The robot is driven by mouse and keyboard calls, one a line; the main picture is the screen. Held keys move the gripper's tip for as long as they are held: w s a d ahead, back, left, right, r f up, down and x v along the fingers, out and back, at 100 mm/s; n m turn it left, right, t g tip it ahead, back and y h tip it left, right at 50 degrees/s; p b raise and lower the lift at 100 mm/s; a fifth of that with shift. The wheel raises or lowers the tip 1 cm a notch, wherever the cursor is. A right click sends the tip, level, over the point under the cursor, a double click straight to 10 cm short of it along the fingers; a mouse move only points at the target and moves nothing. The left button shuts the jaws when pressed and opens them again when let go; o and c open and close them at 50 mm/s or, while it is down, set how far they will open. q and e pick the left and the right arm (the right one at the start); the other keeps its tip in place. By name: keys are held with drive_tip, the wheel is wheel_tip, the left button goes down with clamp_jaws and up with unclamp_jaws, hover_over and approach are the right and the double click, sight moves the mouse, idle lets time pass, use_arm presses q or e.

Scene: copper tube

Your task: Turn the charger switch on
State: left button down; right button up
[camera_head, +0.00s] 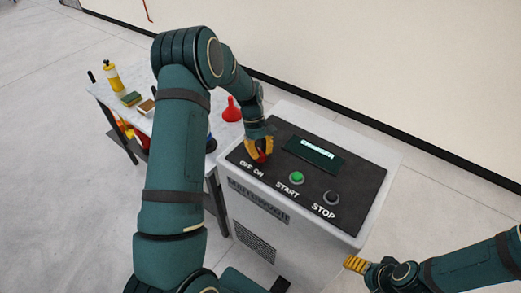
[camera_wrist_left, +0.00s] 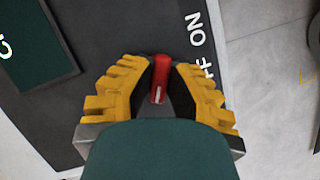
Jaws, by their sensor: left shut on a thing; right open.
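The charger (camera_head: 270,222) is a white box with a dark sloped top panel. Its red switch (camera_head: 261,158) sits by the OFF ON label at the panel's left side. My left gripper (camera_head: 259,152) reaches down to the panel and is shut on the red switch. In the left wrist view the switch (camera_wrist_left: 160,80) stands between the yellow fingers (camera_wrist_left: 160,88), partly hidden by them. The exact switch position is hard to tell. My right gripper (camera_head: 357,265) is open and empty, low at the right, apart from the charger.
The panel also has a green START button (camera_head: 296,178), a dark STOP button (camera_head: 331,197) and a display (camera_head: 315,154). A table (camera_head: 108,97) to the left holds a yellow bottle (camera_head: 112,77) and a red funnel (camera_head: 231,110). A wall stands behind; floor right of the charger is clear.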

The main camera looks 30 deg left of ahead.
use_arm(q)
drive_tip(key=m+g, duration=0.1)
drive_tip(key=m, duration=0.2)
drive_tip(key=shift+m+y, duration=0.3)
drive_tip(key=shift+y, duration=0.1)
drive_tip(key=shift+f+m+g+y, duration=0.1)
drive_tip(key=shift+m+g+y, duration=0.35)
drive_tip(key=shift+m, duration=0.95)
drive_tip(key=c, duration=0.9)
unclamp_jaws()
drive_tip(key=shift+c, duration=0.2)
drive_tip(key=v, duration=1.2)
